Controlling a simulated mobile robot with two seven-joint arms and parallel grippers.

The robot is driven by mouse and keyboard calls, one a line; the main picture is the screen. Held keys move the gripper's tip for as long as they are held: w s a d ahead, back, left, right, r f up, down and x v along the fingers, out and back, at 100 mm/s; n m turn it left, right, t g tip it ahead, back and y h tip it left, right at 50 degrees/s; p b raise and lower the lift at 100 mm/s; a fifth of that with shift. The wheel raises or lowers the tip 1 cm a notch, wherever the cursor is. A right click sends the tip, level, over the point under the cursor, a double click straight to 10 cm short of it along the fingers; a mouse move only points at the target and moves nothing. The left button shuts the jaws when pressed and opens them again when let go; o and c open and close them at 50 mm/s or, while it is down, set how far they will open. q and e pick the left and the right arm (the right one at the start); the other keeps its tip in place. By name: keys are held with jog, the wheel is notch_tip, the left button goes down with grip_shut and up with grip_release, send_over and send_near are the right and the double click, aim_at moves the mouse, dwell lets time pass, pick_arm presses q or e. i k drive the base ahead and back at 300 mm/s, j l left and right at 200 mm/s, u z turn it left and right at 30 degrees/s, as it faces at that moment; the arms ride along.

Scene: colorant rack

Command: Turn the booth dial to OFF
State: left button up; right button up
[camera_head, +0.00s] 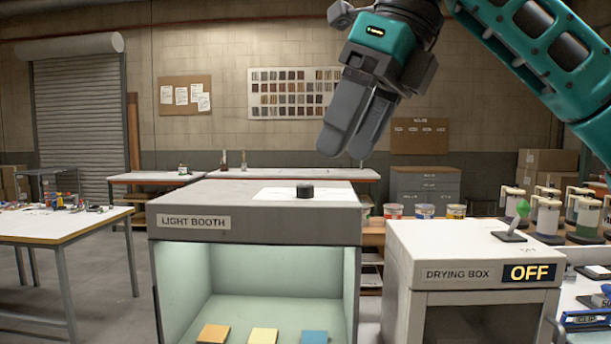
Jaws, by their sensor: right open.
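The light booth (258,238) is a grey box labelled LIGHT BOOTH, with its inside lit pale green. Which way the dial points is too small to tell. My right gripper (343,152) hangs above and a little to the right of the dial, apart from it. It is open and holds nothing that I can see, its fingers pointing down and left. My left gripper is not in view.
A drying box (420,248) with a green-tipped lever (519,216) and an OFF display (529,272) stands to the right. Orange, yellow and blue samples (263,336) lie in the booth. A worktable (50,226) stands left. Several pigment canisters (549,217) stand at the right.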

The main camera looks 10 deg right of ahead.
aim_at(303, 190)
jog(key=i, duration=0.85)
